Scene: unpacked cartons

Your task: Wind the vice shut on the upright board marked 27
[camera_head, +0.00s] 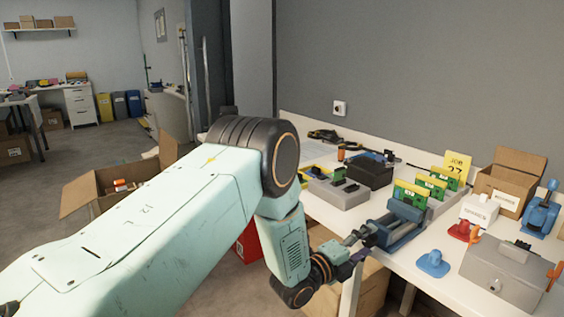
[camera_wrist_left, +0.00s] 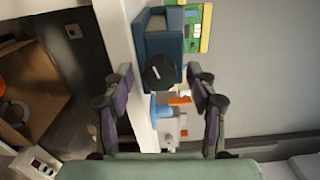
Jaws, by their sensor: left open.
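The blue vice (camera_head: 402,226) stands at the bench's front edge, with a screw and handle end (camera_head: 357,236) pointing toward my left gripper. A green board with a yellow top (camera_head: 410,194) stands upright at the vice; its number is too small to read. My left gripper (camera_head: 350,256) is close to the handle end. In the left wrist view, its open fingers (camera_wrist_left: 160,84) lie on either side of a round black knob (camera_wrist_left: 160,72), apart from it. The vice (camera_wrist_left: 164,36) and the green board (camera_wrist_left: 194,32) show beyond. My right gripper is not in view.
A yellow card reading JOB 27 (camera_head: 457,164) stands behind more green boards (camera_head: 432,186). Grey box (camera_head: 508,270), red piece (camera_head: 464,231) and blue piece (camera_head: 433,263) are to the right. Grey block (camera_head: 338,192) and open black box (camera_head: 369,171) are left of the vice.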

